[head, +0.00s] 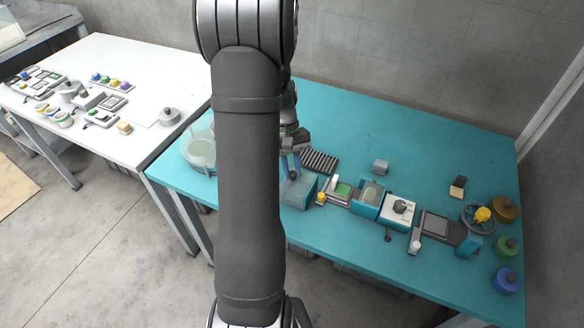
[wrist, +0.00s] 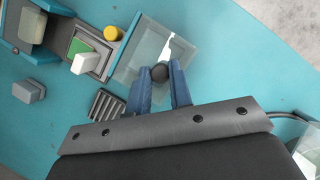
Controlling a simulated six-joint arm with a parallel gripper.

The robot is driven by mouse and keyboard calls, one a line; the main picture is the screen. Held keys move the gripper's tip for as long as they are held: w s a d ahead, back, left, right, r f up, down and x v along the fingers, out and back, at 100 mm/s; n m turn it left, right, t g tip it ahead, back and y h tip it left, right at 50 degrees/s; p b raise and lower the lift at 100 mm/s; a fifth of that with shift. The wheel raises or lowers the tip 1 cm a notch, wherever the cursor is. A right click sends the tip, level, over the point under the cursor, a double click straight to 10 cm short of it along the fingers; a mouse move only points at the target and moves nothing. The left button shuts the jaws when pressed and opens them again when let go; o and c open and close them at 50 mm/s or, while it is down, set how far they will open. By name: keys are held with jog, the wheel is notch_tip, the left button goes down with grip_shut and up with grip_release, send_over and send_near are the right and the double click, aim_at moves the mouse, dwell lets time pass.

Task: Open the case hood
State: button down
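The case (wrist: 138,50) is a teal box with a clear see-through hood, left of centre at the top of the wrist view. It also shows in the head view (head: 299,190), partly hidden behind my arm. A dark round knob (wrist: 160,72) is on the hood's near side. The two blue fingers of my gripper (wrist: 162,68) stand apart with the knob between their tips. I cannot tell whether they press on it. In the head view, my gripper (head: 291,168) is just above the case, mostly hidden by my arm.
A yellow knob (wrist: 112,33), a green block in a tray (wrist: 80,46) and a dark ribbed rack (wrist: 107,106) stand close by. A row of devices, a handwheel (head: 478,215) and coloured knobs extend right along the teal table (head: 360,110). A white table (head: 150,60) stands left.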

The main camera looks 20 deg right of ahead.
jog(key=w+a, duration=0.5)
dwell(0.3)
jog(key=c, duration=1.3)
grip_release()
jog(key=v, duration=1.7)
jog(key=shift+w+r, duration=0.15)
